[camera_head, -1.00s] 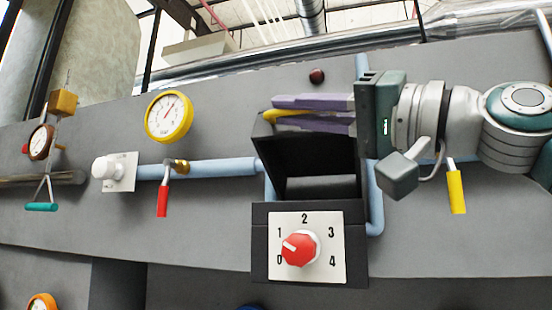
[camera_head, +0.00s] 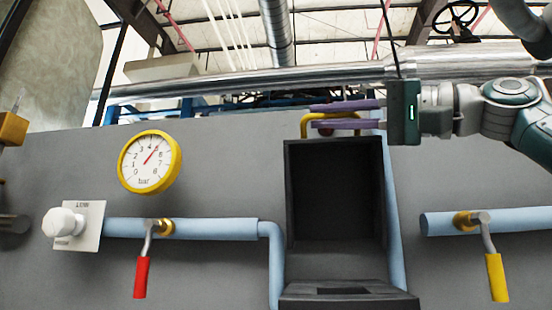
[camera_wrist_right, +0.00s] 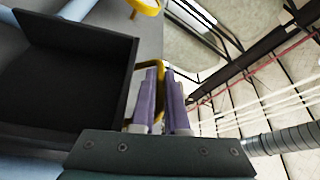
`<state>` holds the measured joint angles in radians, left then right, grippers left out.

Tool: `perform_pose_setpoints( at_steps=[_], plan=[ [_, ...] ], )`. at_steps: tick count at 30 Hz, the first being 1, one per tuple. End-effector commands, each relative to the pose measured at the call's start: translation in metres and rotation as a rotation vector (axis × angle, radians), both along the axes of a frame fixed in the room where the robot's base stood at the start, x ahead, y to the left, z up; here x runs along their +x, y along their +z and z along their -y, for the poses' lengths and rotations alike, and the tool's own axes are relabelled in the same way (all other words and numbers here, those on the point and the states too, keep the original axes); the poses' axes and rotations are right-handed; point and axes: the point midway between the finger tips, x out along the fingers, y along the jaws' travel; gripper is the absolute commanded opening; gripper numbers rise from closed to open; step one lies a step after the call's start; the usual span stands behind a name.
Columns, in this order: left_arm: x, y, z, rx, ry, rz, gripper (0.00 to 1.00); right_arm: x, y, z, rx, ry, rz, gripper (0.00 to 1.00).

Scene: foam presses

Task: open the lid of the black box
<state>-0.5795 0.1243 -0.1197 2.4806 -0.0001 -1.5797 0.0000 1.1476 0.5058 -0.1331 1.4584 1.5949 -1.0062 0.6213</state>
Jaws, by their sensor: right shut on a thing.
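The black box (camera_head: 350,301) is at the bottom of the head view, mostly cut off. Its lid (camera_head: 336,190) stands raised, its dark hollow inside facing me. A yellow handle (camera_head: 305,124) sits at the lid's top edge. My right gripper (camera_head: 313,115), with purple fingers, is shut on this handle. In the right wrist view the fingers (camera_wrist_right: 160,70) are around the yellow handle (camera_wrist_right: 129,95), and the lid (camera_wrist_right: 65,95) is to their left. My left gripper is out of view.
A grey wall panel carries a yellow-rimmed gauge (camera_head: 150,161), a white knob (camera_head: 64,222) and blue pipes (camera_head: 210,228). A red-handled valve (camera_head: 142,277) is left of the box; a yellow-handled one (camera_head: 497,277) is to the right.

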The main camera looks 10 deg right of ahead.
Motion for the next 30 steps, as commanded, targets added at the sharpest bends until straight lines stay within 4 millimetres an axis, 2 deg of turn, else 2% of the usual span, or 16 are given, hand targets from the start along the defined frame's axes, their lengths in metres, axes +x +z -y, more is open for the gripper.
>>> perform_pose_setpoints(
  at_steps=[1,6,20,21,23,30],
  plan=[
    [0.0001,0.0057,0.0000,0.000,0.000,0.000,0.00,-0.0008,0.0039,-0.0030,0.000,0.014,-0.016,0.00],
    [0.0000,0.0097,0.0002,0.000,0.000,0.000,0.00,0.0010,0.0055,0.0013,0.010,0.017,-0.050,0.00],
    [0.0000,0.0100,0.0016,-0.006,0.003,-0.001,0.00,0.0015,0.0046,0.0021,0.013,0.019,-0.063,0.00],
    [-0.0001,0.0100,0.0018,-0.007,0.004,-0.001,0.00,0.0015,0.0045,0.0022,0.013,0.019,-0.063,0.16],
    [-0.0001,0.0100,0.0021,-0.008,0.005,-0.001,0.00,0.0016,0.0046,0.0024,0.013,0.018,-0.063,0.22],
    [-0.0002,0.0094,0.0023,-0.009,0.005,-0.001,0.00,0.0024,0.0035,0.0036,0.014,0.014,-0.063,0.25]
  ],
)
